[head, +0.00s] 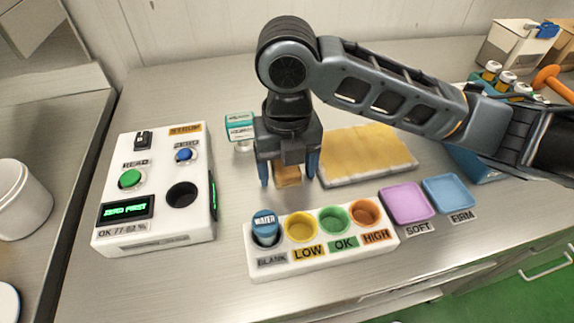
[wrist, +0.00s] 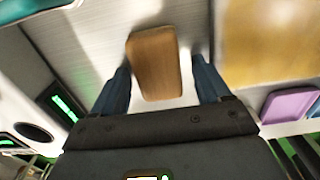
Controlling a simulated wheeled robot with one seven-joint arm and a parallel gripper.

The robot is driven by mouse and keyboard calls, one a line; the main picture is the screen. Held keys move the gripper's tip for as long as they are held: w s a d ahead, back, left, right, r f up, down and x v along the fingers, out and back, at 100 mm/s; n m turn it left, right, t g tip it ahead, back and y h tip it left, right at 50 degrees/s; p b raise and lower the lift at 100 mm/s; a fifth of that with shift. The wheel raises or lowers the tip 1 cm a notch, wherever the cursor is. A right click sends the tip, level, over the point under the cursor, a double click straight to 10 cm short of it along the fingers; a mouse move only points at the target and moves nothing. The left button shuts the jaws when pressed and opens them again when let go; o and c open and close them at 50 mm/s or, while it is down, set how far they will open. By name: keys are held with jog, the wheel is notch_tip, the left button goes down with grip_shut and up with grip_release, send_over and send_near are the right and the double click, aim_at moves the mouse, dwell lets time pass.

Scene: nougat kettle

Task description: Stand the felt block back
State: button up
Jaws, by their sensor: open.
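A small tan-brown block (head: 287,179), which I take to be the felt block, is on the steel bench, partly hidden behind my gripper (head: 288,172) in the head view. In the wrist view the block (wrist: 153,62) shows its plain brown face between the two blue fingers, with a gap on each side. My gripper (wrist: 162,82) points down over it, open and holding nothing. I cannot tell for sure whether the block lies flat or stands.
A yellow slab on a pale tray (head: 366,153) is close right of the gripper. A white meter (head: 158,190) reading "ZERO FIRST" stands left. In front is a rack (head: 322,254) with a blue-capped vial (head: 265,226). Purple (head: 407,203) and blue (head: 448,193) trays are right. A teal-white labelled item (head: 240,128) stands behind.

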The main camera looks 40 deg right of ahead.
jog(key=shift+r, duration=0.15)
notch_tip(320, 180, up, 12)
jog(key=p, duration=0.1)
dwell(0.4)
jog(key=shift+s, duration=0.1)
dwell(0.4)
